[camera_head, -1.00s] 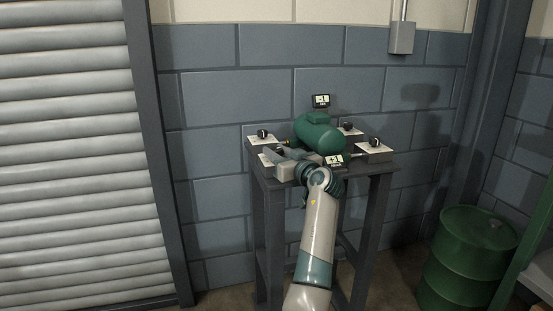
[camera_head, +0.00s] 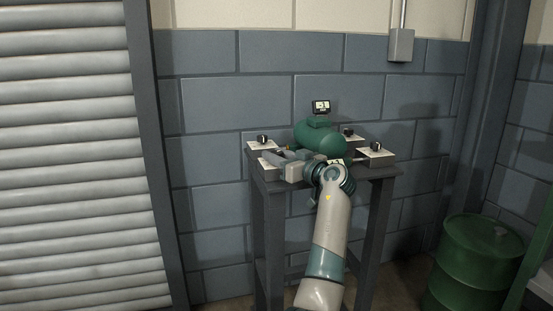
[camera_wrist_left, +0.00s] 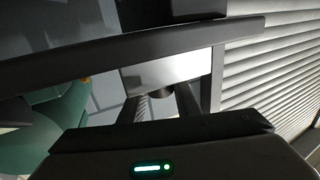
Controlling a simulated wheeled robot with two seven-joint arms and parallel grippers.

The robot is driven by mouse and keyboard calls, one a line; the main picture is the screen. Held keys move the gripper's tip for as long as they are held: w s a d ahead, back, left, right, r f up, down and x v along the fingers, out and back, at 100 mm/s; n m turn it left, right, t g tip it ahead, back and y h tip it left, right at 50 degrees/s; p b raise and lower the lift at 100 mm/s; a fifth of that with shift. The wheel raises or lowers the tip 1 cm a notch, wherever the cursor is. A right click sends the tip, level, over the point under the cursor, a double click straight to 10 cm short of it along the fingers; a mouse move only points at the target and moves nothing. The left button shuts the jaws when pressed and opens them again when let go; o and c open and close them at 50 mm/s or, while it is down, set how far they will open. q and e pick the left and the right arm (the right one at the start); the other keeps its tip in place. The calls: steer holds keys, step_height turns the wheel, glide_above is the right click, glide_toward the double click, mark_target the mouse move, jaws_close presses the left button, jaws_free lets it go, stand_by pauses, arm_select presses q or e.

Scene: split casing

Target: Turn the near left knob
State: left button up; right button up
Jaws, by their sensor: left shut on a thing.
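A green rounded casing (camera_head: 320,140) sits on a dark table (camera_head: 385,172), with black knobs on pale plates around it. The near left plate (camera_head: 265,163) shows only in part; its knob is hidden behind my left gripper (camera_head: 272,157) in the head view. In the left wrist view, the gripper's fingers (camera_wrist_left: 162,104) reach toward the bright plate (camera_wrist_left: 180,70) and close around the dark knob, mostly hidden between them. The far left knob (camera_head: 262,139), far right knob (camera_head: 348,132) and near right knob (camera_head: 375,146) stand clear. My right gripper is not in view.
A small display (camera_head: 321,107) stands behind the casing. A second display (camera_head: 337,162) in front is mostly covered by my left wrist. A green barrel (camera_head: 480,265) stands right of the table; a slatted shutter (camera_head: 75,150) is at left.

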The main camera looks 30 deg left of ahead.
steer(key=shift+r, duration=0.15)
arm_select(q)
steer(key=o, duration=1)
steer(key=shift+o, duration=0.2)
steer(key=shift+d, duration=0.1)
steer(key=shift+s+d, duration=0.2)
steer(key=shift+d, duration=0.4)
steer(key=b+v, duration=0.1)
steer(key=v, duration=0.6)
steer(key=shift+d+f, duration=0.1)
steer(key=shift+d, duration=0.1)
steer(key=b+v, duration=0.1)
steer(key=v, duration=0.7)
steer(key=shift+s+d+b, duration=0.2)
steer(key=shift+d+b, duration=0.05)
steer(key=shift+b, duration=0.1)
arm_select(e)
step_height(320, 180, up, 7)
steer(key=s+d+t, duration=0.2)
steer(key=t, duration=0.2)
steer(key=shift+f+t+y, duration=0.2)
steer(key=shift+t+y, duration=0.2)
